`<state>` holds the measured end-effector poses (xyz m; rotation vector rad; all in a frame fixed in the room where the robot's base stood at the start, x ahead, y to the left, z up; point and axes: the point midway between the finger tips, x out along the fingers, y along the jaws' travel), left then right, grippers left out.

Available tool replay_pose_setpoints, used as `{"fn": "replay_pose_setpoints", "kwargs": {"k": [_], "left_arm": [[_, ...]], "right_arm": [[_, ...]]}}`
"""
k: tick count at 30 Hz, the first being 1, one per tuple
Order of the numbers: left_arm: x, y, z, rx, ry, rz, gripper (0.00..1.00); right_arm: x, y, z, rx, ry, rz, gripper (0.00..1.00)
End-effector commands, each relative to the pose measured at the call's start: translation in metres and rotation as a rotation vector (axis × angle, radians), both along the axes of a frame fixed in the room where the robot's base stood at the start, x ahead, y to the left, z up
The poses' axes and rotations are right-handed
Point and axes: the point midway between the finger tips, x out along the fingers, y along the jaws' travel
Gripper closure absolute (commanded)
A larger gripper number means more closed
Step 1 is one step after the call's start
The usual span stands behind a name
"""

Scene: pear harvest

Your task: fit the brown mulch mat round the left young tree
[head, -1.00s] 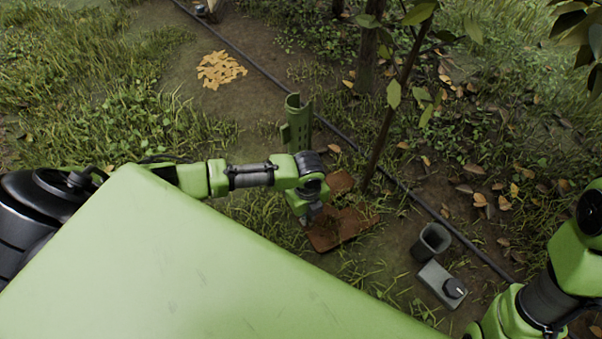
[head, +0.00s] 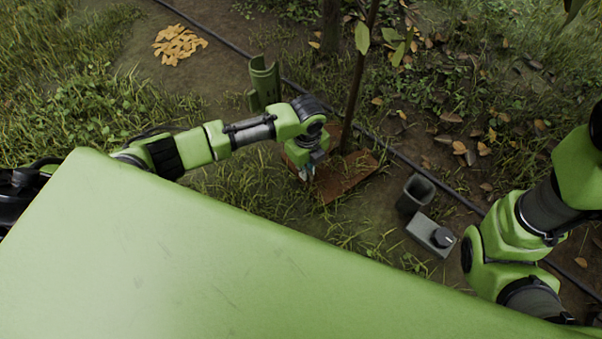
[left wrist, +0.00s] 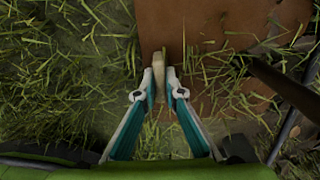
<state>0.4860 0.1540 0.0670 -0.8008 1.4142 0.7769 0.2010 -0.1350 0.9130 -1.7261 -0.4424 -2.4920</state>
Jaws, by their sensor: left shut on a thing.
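The brown mulch mat (head: 349,178) lies low at the foot of a thin young tree (head: 354,95) in the head view. Brown shows on both sides of the trunk's foot, but I cannot tell whether the trunk sits fully within the mat. My left gripper (head: 308,174) is at the mat's near left edge. In the left wrist view my left gripper (left wrist: 160,76) is shut on a pale tab at the edge of the mat (left wrist: 205,22). The dark trunk (left wrist: 284,88) slants beside it at right. My right arm shows at right; its gripper is out of view.
A green curved tree guard (head: 264,84) stands behind my left arm. A grey cup (head: 414,194) and a grey box with a black knob (head: 431,235) stand right of the mat. A dark hose (head: 425,173) crosses behind the trunk.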

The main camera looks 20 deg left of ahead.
Motion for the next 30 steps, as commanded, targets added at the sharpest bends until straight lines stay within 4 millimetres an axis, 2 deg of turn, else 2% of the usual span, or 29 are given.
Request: {"fn": "replay_pose_setpoints", "kwargs": {"k": [8, 18, 30], "left_arm": [[0.018, -0.011, 0.000, -0.001, -0.002, -0.001, 1.00], [0.017, -0.011, -0.017, -0.001, -0.001, -0.001, 1.00], [0.017, -0.011, -0.019, -0.001, -0.001, -0.001, 1.00]], "right_arm": [[0.000, 0.000, -0.005, 0.000, 0.000, 0.000, 0.60], [0.000, 0.000, -0.010, -0.001, -0.001, 0.000, 0.60], [0.000, 0.000, -0.010, -0.001, 0.000, 0.000, 0.60]]}}
